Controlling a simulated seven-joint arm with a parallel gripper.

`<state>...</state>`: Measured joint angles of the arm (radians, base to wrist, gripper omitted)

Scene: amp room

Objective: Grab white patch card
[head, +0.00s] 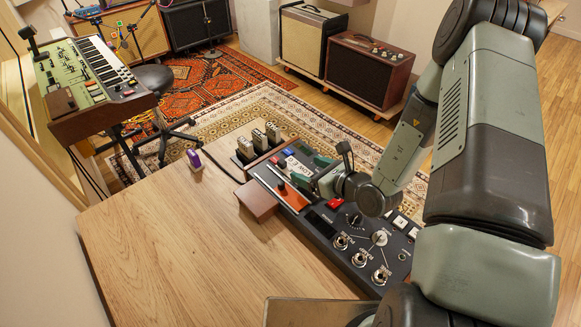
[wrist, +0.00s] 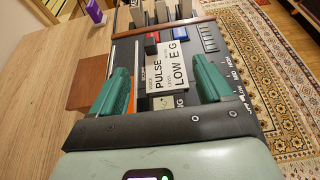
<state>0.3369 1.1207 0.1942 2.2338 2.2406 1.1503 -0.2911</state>
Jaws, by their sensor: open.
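A white card (wrist: 179,58) with black lettering, including "PULSE" and "LOW E G", lies on the dark console panel. In the head view, the white card (head: 296,165) shows just past my fingertips. My gripper (wrist: 160,66) has its two green fingers spread wide, with the lettered card between and just ahead of them in the wrist view. In the head view, my gripper (head: 312,173) is low over the console. Nothing is visibly held. I cannot tell whether the fingers touch the panel.
The console (head: 345,225) carries knobs, jacks and an orange patch (head: 291,196). Upright pale blocks (head: 258,138) stand in a row at its far end. A brown block (head: 257,201) sits beside it. A purple object (head: 195,159) stands at the wooden table's far edge. The tabletop's left is clear.

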